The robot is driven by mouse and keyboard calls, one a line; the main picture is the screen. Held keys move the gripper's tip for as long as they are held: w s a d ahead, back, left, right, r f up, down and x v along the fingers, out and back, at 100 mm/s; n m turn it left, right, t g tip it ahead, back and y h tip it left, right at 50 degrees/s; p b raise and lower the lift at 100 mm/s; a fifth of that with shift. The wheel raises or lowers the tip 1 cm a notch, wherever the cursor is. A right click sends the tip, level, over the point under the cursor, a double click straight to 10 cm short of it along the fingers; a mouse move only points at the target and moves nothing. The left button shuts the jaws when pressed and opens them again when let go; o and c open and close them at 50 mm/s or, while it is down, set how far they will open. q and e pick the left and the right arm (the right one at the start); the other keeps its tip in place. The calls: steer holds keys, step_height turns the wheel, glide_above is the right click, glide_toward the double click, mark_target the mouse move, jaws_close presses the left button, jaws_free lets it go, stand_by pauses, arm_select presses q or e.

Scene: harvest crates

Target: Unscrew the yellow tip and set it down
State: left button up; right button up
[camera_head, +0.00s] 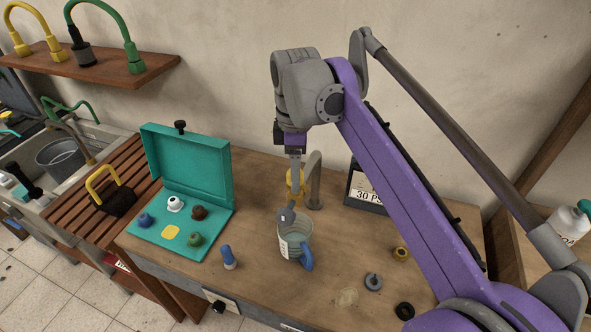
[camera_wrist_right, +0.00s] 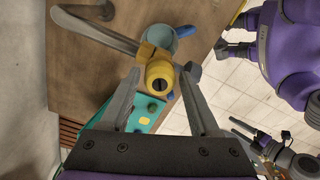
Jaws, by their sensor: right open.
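The yellow tip (camera_head: 302,185) is on the end of the grey bent pipe (camera_head: 315,178), above the workbench. In the right wrist view the yellow tip (camera_wrist_right: 157,72) shows its dark end opening. My right gripper (camera_head: 293,190) is reaching down at the tip. In the wrist view its two fingers are spread, one on each side of the tip, with visible gaps. I cannot tell how deep the tip sits between them. The teal case (camera_head: 188,160) stands open at the left, with white, brown, blue and green pieces and a bare yellow patch (camera_head: 171,232). My left gripper does not show clearly.
A clear jug (camera_head: 296,232) with a blue handle stands just in front of the pipe. A blue piece (camera_head: 228,258) stands left of it. A grey ring (camera_head: 373,282), a black ring (camera_head: 404,311) and a brass-coloured fitting (camera_head: 401,254) lie to the right. The front middle is mostly bare.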

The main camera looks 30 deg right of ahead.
steer(key=m, duration=0.4)
steer(key=shift+m, duration=0.4)
steer(key=m, duration=0.5)
steer(key=c, duration=0.7)
steer(key=n, duration=0.6)
steer(key=shift+c, duration=0.3)
steer(key=n, duration=0.6)
steer(key=o, duration=0.8)
steer(key=shift+c, duration=0.2)
